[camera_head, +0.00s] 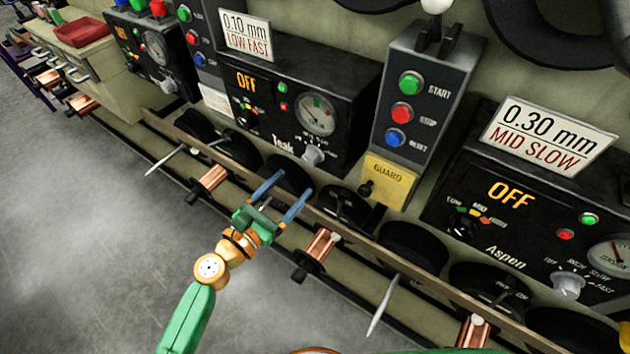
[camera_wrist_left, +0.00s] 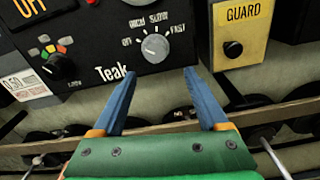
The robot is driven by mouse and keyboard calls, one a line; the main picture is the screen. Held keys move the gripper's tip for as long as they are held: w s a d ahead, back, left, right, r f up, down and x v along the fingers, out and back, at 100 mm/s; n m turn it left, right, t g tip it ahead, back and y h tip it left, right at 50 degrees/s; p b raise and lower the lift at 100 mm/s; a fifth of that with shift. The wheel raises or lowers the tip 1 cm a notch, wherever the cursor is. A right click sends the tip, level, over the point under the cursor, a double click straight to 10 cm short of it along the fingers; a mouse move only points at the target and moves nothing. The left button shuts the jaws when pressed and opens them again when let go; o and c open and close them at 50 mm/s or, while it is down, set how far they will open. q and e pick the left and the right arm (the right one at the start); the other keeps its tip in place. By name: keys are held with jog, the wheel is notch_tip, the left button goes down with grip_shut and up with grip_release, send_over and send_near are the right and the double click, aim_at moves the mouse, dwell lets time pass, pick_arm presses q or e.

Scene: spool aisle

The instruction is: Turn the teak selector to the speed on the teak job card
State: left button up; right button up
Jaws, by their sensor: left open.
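The Teak control box (camera_head: 349,80) is black with an orange OFF display. Its grey-white selector knob (camera_head: 313,154) sits at its lower right and shows large in the left wrist view (camera_wrist_left: 155,47), with OFF, INCH, SLOW and FAST marks around it. I cannot tell surely where the knob points. A white job card (camera_head: 246,34) above the box reads 0.10 mm, LOW FAST. My left gripper (camera_head: 293,183) is open and empty, its blue fingers pointing toward the box just below the knob, apart from it. In the left wrist view the knob is framed above the fingertips (camera_wrist_left: 160,72). My right gripper is not seen.
A yellow GUARD box (camera_head: 390,180) is right of the knob, under a START/STOP/RESET button panel (camera_head: 419,120). The Aspen box (camera_head: 470,200) with a 0.30 mm MID SLOW card (camera_head: 549,136) stands further right. A rail with copper spools (camera_head: 317,248) runs below; grey floor (camera_head: 80,240) is clear.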

aim_at(307, 162)
pick_arm(q)
jog(key=shift+n+h, duration=0.3)
jog(key=shift+n, duration=0.2)
jog(key=x, duration=0.4)
jog(key=r+x, duration=0.1)
jog(key=x, duration=0.1)
jog(key=shift+w+a, duration=0.15)
jog(key=shift+w, duration=0.45)
jog(key=shift+w+d+r, duration=0.1)
jog(key=shift+w+d, duration=0.05)
jog(key=shift+d, duration=0.15)
jog(key=shift+a, duration=0.1)
grip_shut()
